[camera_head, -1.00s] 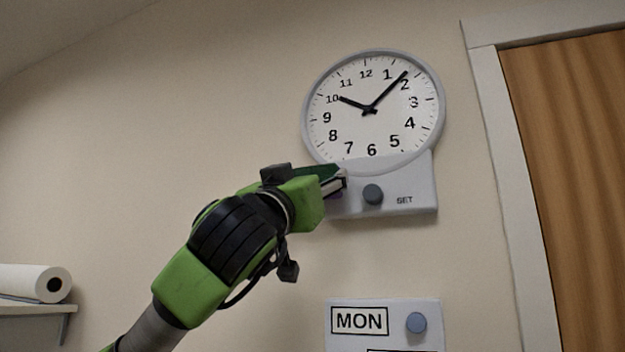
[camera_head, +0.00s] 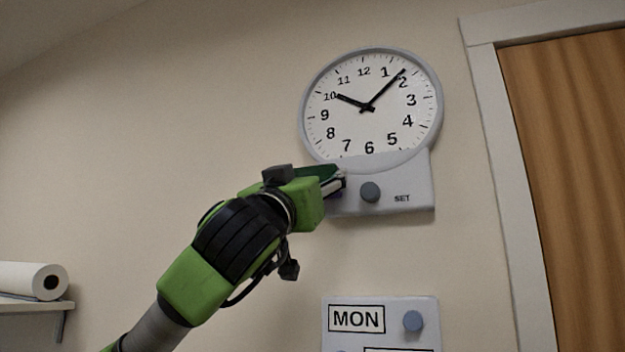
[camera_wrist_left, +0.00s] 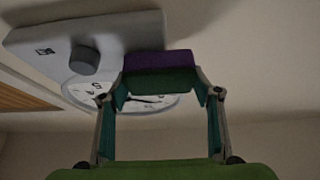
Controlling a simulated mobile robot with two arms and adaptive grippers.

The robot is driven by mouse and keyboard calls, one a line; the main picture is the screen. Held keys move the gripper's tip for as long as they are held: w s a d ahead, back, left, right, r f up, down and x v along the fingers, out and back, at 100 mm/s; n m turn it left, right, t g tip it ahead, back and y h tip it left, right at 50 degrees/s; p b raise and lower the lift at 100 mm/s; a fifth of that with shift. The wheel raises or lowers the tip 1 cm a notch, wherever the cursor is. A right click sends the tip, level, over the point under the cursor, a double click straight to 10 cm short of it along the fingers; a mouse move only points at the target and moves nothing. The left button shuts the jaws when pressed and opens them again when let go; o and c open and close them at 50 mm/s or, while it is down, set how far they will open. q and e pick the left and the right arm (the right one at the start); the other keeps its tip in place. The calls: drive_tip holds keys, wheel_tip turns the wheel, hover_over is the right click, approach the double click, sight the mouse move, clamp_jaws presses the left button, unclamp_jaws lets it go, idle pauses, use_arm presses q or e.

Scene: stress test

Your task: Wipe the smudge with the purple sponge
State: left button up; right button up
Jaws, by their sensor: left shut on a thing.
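My left gripper (camera_head: 336,183) is at the lower left of the wall clock (camera_head: 370,130), in front of the left end of its grey base panel. In the left wrist view the gripper (camera_wrist_left: 160,95) is shut on the purple sponge (camera_wrist_left: 158,61), which has a dark green layer on the side toward me. In the head view the gripper hides nearly all of the sponge. I cannot tell whether the sponge touches the panel. I cannot make out a smudge in either view. My right gripper is not in view.
The base panel carries a round grey knob (camera_head: 370,192) just right of the gripper, beside the word SET. A MON panel (camera_head: 357,319) is on the wall below. A wooden door (camera_head: 575,180) is at right, and a paper roll (camera_head: 30,281) lies on a shelf at left.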

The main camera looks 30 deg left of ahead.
sight(337, 194)
use_arm(q)
drive_tip(key=shift+w, duration=0.4)
drive_tip(key=shift+w+d, duration=0.2)
drive_tip(key=shift+d, duration=0.7)
drive_tip(key=shift+w+d, duration=0.2)
drive_tip(key=shift+d, duration=0.7)
drive_tip(key=shift+a, duration=0.65)
drive_tip(key=shift+s+a, duration=0.2)
drive_tip(key=shift+a, duration=0.5)
drive_tip(key=shift+s+a, duration=0.2)
drive_tip(key=shift+a, duration=0.5)
drive_tip(key=shift+d, duration=0.1)
drive_tip(key=shift+s+d+b, duration=0.25)
drive_tip(key=shift+s, duration=0.7)
drive_tip(key=shift+s+d+b, duration=0.25)
drive_tip(key=shift+s+b, duration=0.05)
drive_tip(key=shift+s, duration=0.7)
drive_tip(key=shift+s+d+b, duration=0.25)
drive_tip(key=shift+s, duration=0.7)
